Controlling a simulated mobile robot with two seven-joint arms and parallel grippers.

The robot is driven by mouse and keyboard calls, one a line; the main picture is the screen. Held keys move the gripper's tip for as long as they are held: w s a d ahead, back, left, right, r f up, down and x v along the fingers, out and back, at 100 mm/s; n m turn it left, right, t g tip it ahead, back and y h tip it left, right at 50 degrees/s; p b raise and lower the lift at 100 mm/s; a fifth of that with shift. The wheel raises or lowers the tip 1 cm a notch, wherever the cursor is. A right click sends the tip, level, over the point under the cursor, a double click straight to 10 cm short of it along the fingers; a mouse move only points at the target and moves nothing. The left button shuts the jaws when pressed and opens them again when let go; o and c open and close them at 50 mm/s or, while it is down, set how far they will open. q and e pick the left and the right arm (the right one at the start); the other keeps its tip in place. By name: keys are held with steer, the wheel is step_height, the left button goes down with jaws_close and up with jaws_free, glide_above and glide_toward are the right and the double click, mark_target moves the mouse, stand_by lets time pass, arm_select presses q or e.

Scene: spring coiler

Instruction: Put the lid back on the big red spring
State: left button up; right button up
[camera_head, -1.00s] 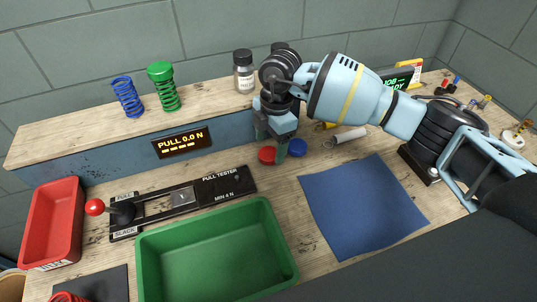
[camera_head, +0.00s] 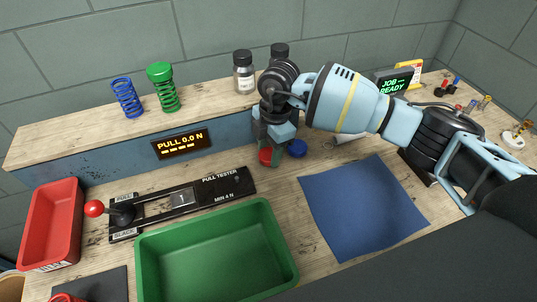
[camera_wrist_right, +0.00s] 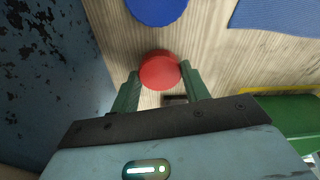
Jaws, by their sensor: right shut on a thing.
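My right gripper (camera_head: 269,155) is down at the bench, shut on the round red lid (camera_head: 265,156). In the right wrist view, the red lid (camera_wrist_right: 160,71) sits between the tips of the two green fingers (camera_wrist_right: 160,82). In the head view the lid is partly hidden by the gripper. I cannot tell whether it still touches the bench. A red coil (camera_head: 66,298), perhaps the big red spring, just shows at the bottom left edge on a dark mat; most of it is cut off. My left gripper is not in view.
A blue lid (camera_head: 298,148) lies just right of the red lid. The pull tester (camera_head: 222,184), green tray (camera_head: 262,214) and red bin (camera_head: 75,225) stand to the left. A blue spring (camera_head: 127,97) and green spring (camera_head: 168,96) stand on the shelf. The blue cloth (camera_head: 362,205) is bare.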

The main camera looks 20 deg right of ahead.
mark_target(269, 153)
step_height(269, 153, up, 10)
stand_by(0.6)
